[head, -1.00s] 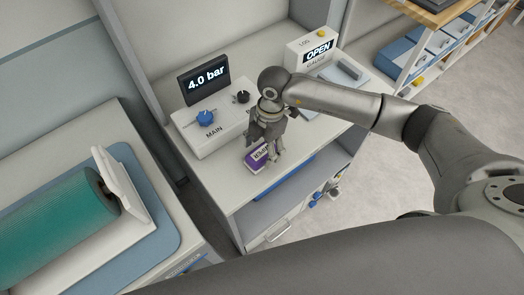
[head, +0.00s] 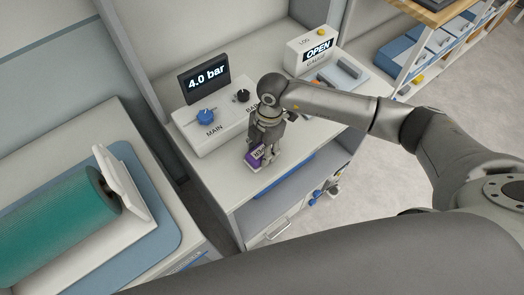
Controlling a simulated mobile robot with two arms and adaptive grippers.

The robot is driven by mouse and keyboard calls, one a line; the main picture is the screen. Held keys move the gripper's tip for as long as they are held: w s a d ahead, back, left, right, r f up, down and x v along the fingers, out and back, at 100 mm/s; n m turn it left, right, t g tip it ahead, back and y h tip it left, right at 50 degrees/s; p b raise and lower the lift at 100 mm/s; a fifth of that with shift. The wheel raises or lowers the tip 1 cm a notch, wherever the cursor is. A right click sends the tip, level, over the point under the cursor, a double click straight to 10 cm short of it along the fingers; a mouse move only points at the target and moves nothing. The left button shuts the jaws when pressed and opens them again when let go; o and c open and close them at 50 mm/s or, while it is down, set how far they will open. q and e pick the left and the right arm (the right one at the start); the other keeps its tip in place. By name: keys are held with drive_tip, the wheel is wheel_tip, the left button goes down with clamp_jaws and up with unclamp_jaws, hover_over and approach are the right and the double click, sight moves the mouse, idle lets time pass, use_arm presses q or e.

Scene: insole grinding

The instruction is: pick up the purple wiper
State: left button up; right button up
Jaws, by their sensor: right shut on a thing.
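The purple wiper (head: 254,158) is a small purple block with a white label and a pale base. It is at the front edge of the white worktop (head: 213,184). My right gripper (head: 261,155) comes down over it from above and is shut on it. The fingers hide part of the wiper. I cannot tell whether its base touches the worktop. My left gripper is not in view.
Behind the gripper stands a white control box (head: 200,135) with a blue knob and a "4.0 bar" display (head: 205,78). An "OPEN" gauge box (head: 312,50) stands at the back right. A teal roller (head: 60,227) lies on the left bench.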

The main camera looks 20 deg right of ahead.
drive_tip(key=shift+r+b, duration=0.5)
drive_tip(key=shift+r, duration=0.1)
drive_tip(key=s+d+r+b, duration=0.4)
drive_tip(key=s+d+r, duration=0.1)
drive_tip(key=s+r, duration=0.6)
drive_tip(key=shift+s+r+b, duration=0.35)
drive_tip(key=shift+s+r, duration=0.05)
drive_tip(key=shift+s, duration=0.7)
drive_tip(key=o, duration=0.3)
drive_tip(key=shift+c, duration=1)
drive_tip(key=shift+w, duration=0.1)
